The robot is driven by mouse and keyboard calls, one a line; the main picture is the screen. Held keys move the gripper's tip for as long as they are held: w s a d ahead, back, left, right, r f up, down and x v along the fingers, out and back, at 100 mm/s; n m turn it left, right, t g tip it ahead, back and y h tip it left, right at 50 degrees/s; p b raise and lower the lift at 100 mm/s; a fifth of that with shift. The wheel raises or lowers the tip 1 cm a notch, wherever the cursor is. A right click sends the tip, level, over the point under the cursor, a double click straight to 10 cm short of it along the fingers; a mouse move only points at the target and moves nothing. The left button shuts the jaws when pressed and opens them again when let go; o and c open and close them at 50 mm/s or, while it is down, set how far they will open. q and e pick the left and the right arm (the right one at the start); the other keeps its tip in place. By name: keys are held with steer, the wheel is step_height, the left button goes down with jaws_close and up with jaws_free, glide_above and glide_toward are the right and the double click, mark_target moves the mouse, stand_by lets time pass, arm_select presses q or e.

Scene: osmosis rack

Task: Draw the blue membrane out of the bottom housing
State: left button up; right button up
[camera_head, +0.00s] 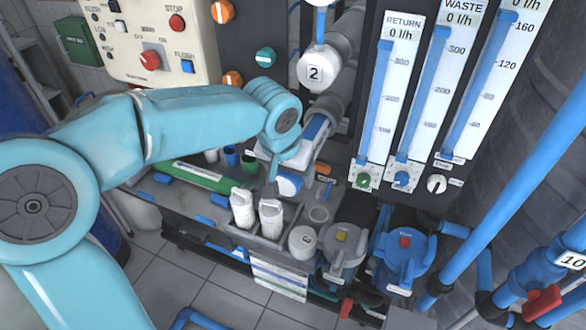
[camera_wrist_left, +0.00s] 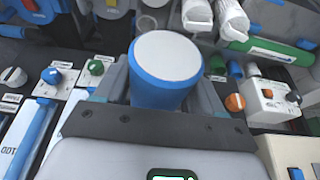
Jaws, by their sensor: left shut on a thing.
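A blue membrane with a flat white end shows in the left wrist view (camera_wrist_left: 167,90), and its white end shows in the head view (camera_head: 289,184). My left gripper (camera_head: 296,165) is shut on it, with one finger on each side near that end. A white cap marked 3 (camera_head: 302,242) lies below on the bench. A housing with a cap marked 2 (camera_head: 315,73) is above. My right gripper is out of view.
Flow meters (camera_head: 383,100) stand close on the right, with knobs (camera_head: 403,180) below. Grey and blue lidded housings (camera_head: 403,262) stand at the lower right.

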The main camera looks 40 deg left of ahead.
arm_select(q)
steer(key=shift+s+d+b, duration=0.2)
steer(key=shift+s+b, duration=0.1)
steer(key=shift+s, duration=0.6)
steer(key=shift+s+d+b, duration=0.2)
steer(key=shift+s+b, duration=0.15)
steer(key=shift+s, duration=0.55)
steer(key=shift+s+d+b, duration=0.2)
steer(key=shift+s+b, duration=0.1)
steer(key=shift+s, duration=0.6)
steer(key=o, duration=1.4)
steer(key=p+v, duration=0.2)
steer(key=v, duration=1.4)
steer(key=shift+d, duration=0.15)
steer(key=shift+s+r, duration=0.1)
steer(key=shift+s, duration=0.1)
